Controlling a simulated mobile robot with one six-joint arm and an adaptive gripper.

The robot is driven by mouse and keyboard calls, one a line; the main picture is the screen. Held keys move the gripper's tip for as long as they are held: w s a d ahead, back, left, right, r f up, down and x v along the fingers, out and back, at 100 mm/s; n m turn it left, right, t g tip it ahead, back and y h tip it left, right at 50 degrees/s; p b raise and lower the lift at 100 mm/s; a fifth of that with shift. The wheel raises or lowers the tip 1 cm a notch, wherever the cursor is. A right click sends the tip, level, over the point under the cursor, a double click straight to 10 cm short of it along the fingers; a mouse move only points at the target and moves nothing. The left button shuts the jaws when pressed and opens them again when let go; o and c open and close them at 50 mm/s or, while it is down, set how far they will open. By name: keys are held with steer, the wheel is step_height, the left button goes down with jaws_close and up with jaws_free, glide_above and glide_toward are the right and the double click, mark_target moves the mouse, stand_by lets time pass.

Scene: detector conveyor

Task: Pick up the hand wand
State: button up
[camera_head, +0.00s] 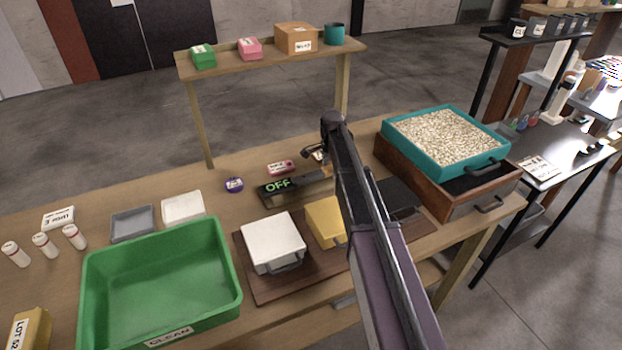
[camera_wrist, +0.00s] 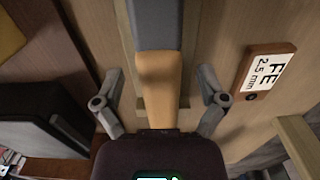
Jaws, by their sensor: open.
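The hand wand (camera_wrist: 158,85) shows in the wrist view as a long bar, grey at the top and tan nearer me. It lies along a pale wooden strip. My gripper (camera_wrist: 160,90) has its fingers spread, one on each side of the tan part, with gaps on both sides. In the head view my gripper (camera_head: 316,153) is over the back of the table, partly hidden by my arm. Beneath it is a dark flat piece with a green OFF display (camera_head: 278,186); my arm hides its right end, and I cannot tell whether it belongs to the wand.
A white box (camera_head: 273,242), a yellow box (camera_head: 325,222) and a black box (camera_head: 400,196) stand in front. A green bin (camera_head: 160,285) is left; a teal tray of pellets (camera_head: 445,138) is right.

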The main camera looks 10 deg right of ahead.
stand_by(0.3)
jaws_close()
steer(key=shift+r, duration=0.1)
step_height(320, 180, up, 10)
steer(key=p, duration=1)
stand_by(0.3)
stand_by(0.9)
